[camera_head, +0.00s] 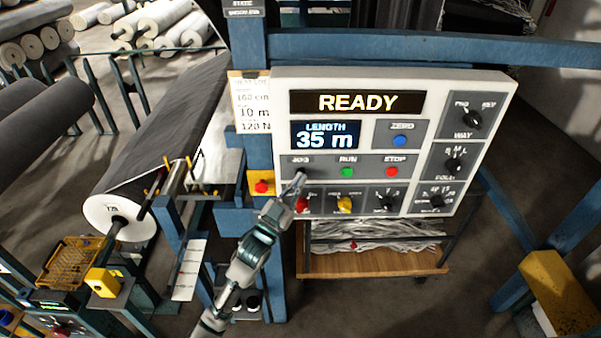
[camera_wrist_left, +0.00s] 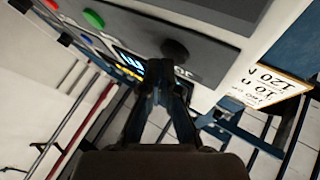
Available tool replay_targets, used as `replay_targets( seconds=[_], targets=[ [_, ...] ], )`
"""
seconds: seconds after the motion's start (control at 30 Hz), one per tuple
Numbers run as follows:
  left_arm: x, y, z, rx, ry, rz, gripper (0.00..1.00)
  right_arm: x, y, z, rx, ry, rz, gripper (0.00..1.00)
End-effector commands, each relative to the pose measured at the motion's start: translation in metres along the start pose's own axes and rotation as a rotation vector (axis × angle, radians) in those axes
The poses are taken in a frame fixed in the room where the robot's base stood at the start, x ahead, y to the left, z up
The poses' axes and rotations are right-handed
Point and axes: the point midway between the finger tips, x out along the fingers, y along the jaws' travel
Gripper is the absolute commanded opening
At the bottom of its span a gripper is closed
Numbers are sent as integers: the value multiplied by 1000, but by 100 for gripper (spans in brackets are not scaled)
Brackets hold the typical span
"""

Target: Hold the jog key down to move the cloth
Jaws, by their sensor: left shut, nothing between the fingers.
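The control panel (camera_head: 430,130) shows READY and LENGTH 35 m. The jog key is the dark round button (camera_wrist_left: 175,50) in the left wrist view, left of the green RUN key (camera_head: 347,171) in the head view, where my fingers mostly cover it. My left gripper (camera_head: 300,180) is shut and empty, its tips at the JOG position. In the wrist view its fingertips (camera_wrist_left: 160,78) are close to the key; I cannot tell whether they touch it. The dark grey cloth roll (camera_head: 165,125) lies on the frame to the left. My right gripper is out of view.
Red STOP (camera_head: 391,171) and blue ZERO (camera_head: 400,141) keys are on the panel. A red knob (camera_head: 302,204) and a yellow knob (camera_head: 345,204) sit just below. A blue post (camera_head: 253,60) with a paper sheet (camera_head: 252,104) stands left of the panel. A wooden cart (camera_head: 375,264) stands beneath.

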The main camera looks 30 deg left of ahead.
Motion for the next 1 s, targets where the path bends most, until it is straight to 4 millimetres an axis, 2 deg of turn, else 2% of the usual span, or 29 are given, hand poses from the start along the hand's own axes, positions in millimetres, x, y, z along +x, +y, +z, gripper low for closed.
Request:
replay_targets(
  seconds=[1.0],
  targets=[
    [6,-4,4,-1,-1,0,0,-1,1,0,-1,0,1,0]
  ],
)
